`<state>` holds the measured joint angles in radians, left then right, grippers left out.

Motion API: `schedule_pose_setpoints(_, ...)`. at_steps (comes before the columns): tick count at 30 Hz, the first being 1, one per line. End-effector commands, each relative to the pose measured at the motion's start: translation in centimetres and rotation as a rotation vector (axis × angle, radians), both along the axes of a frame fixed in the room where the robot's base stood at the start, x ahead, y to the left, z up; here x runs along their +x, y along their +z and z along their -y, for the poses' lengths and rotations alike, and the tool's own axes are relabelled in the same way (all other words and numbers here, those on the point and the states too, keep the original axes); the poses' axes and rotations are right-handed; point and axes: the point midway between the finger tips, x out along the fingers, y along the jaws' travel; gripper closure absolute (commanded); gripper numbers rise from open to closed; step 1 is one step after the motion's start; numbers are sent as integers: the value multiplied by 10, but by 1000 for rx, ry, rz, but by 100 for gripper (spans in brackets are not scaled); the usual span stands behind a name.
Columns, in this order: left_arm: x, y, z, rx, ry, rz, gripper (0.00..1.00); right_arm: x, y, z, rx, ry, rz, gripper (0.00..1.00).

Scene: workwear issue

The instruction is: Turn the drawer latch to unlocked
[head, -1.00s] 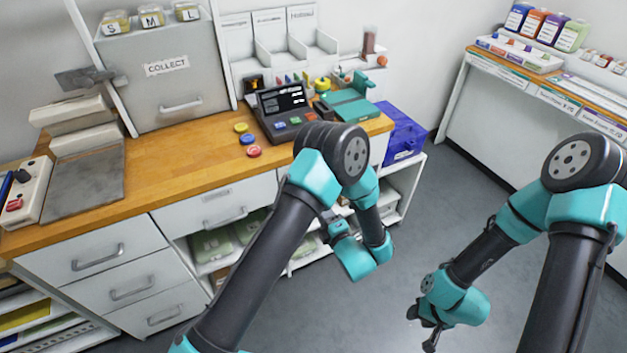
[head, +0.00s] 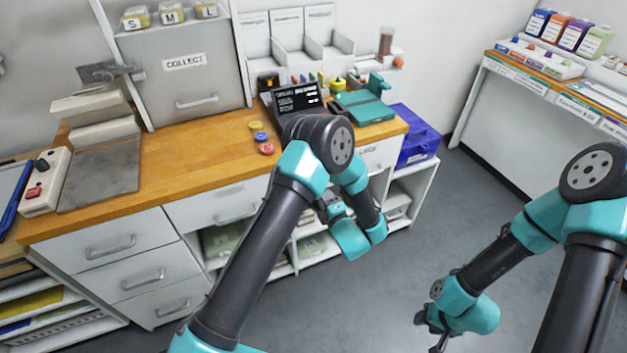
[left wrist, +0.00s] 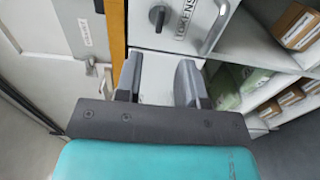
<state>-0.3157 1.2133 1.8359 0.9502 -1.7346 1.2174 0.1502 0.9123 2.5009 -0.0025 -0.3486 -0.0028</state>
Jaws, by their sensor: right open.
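In the left wrist view a dark round latch knob (left wrist: 157,17) sits on a white drawer front (left wrist: 150,62), beside a label reading TOKENS (left wrist: 187,18) and a grey bar handle (left wrist: 214,28). Which way the knob points is hard to tell. My left gripper (left wrist: 160,80) is open and empty, its fingers apart in front of the drawer front, below the knob in that view and not touching it. My right gripper (head: 437,338) is open and empty over the floor, partly cut off.
Shelves with cardboard boxes (left wrist: 298,27) and green packs (left wrist: 228,88) lie right of the drawer in the left wrist view. In the head view a blue bin (head: 415,135) stands at the counter's right end. The floor (head: 385,280) there is open.

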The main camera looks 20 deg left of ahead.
Motion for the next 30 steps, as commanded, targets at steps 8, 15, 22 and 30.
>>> schedule_pose_setpoints(8, 37, 0, -31, -1, 2, 1, 64, 0, 0, 0, 0, 0, 0, 57)
schedule_pose_setpoints(15, 65, 0, -53, 0, 2, 1, 64, 0, 0, 0, 0, 0, 0, 57)
schedule_pose_setpoints(22, 75, 0, -61, 0, 0, 0, 64, 0, 0, 0, 0, 0, 0, 57)
schedule_pose_setpoints(30, 75, 0, -61, 0, 0, 0, 67, 0, 0, 0, 0, 0, 0, 57)
